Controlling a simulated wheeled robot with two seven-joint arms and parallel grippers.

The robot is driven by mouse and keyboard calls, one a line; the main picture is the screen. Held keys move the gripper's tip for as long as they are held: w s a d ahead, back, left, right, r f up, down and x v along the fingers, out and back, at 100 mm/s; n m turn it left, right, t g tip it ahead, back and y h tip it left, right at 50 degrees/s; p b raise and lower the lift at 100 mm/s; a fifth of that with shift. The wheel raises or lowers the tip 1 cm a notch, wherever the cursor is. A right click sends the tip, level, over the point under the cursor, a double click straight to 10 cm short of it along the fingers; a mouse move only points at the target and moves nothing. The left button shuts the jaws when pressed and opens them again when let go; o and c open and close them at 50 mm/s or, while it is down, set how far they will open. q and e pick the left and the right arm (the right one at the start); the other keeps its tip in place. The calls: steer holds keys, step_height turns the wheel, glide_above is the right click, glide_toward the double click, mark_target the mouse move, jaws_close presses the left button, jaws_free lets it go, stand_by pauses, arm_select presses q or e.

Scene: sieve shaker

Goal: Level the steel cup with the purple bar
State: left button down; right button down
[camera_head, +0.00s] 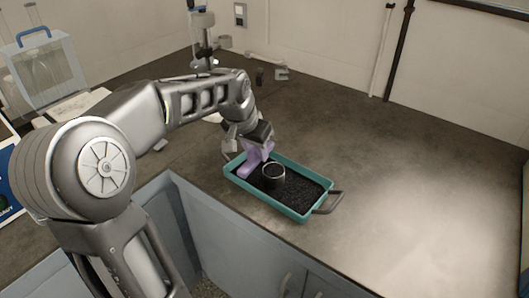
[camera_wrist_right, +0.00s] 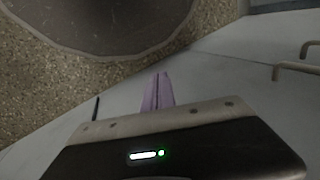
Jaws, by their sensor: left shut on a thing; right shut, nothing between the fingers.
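The steel cup (camera_head: 273,174) stands upright in a teal tray (camera_head: 300,214) of black granules, in the head view. Its bright rim rings a dark inside; I cannot tell how full it is. My left gripper (camera_head: 258,155) points down over the left part of the tray, shut on the purple bar (camera_head: 251,171). The bar is just left of the cup; I cannot tell whether they touch. The gripper's fingers and the bar look alike in colour. My right gripper (camera_wrist_right: 157,92) shows in its wrist view, its pale purple fingers shut and empty.
The tray has dark handles (camera_head: 328,203) and sits near the front edge of the dark counter (camera_head: 410,190). The counter to the right is clear. A clear box with a blue handle (camera_head: 42,70) stands at the far left. Grey cabinets (camera_head: 232,240) are below.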

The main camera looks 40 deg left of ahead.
arm_select(q)
steer(key=shift+d+r+p, duration=0.1)
steer(key=shift+r+p, duration=1.7)
steer(key=shift+r, duration=1.05)
